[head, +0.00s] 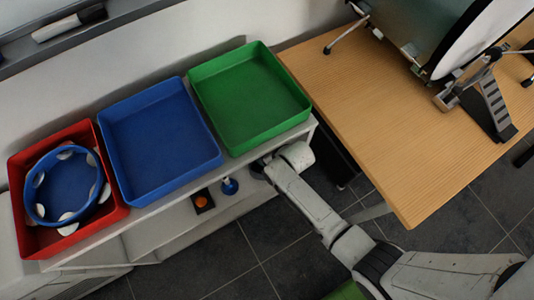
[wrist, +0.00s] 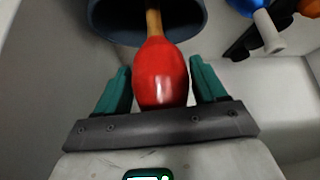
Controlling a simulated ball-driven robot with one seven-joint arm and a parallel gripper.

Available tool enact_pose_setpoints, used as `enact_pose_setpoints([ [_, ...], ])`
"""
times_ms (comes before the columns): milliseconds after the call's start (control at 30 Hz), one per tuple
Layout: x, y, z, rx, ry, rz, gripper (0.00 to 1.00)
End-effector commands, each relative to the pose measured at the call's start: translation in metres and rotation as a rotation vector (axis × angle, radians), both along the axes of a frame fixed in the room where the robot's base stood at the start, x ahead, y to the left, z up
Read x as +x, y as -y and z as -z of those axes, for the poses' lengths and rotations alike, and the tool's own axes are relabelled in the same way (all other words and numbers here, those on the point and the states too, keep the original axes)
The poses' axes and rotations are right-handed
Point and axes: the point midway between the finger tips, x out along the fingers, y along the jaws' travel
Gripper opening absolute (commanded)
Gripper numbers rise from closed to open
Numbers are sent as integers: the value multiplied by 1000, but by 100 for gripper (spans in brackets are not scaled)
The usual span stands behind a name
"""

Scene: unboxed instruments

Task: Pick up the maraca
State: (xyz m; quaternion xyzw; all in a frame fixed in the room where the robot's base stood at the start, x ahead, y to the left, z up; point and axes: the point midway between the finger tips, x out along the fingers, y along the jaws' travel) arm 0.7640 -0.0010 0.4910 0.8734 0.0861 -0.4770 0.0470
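The maraca (wrist: 160,75) shows in the wrist view, with a glossy red head and a wooden handle that runs into a dark blue-grey round container. My gripper (wrist: 160,66) is open, with one teal finger on each side of the red head. A gap shows between each finger and the head. In the head view my arm reaches to the shelf front below the trays. There the maraca and my fingers are hidden.
The dark container (wrist: 105,22) stands just ahead. A blue object with a pale handle (wrist: 268,30) lies to its right. Red (head: 115,208), blue (head: 190,180) and green (head: 290,120) trays sit on top of the shelf; a wooden table (head: 370,110) stands right.

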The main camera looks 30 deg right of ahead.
Motion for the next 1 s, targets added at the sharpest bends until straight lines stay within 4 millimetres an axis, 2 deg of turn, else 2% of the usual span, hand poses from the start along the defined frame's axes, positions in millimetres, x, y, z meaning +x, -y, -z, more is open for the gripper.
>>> enact_pose_setpoints([
  [33,0,0,0,0,0,0,65],
  [300,0,0,0,0,0,0,40],
  [400,0,0,0,0,0,0,33],
  [1000,2,0,-6,0,0,0,33],
])
